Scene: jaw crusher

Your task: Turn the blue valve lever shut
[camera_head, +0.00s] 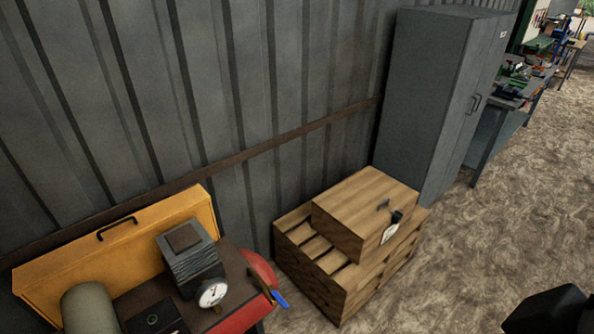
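The blue valve lever (280,299) is a small blue handle at the lower middle. It sits at the outer end of a brownish valve piece (264,281) at the right end of the bench with the red front. The lever points down and to the right. A black blocky shape (550,310) at the bottom right corner looks like part of my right arm or gripper, cut off by the frame edge. It is well apart from the lever, and its fingers cannot be made out. My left gripper is not in view.
A dial gauge (212,294), a grey ribbed block (190,262) and a yellow case (125,240) crowd the bench left of the lever. A wooden crate (340,215) on a pallet stands behind the lever to the right. The floor (440,285) at right is clear.

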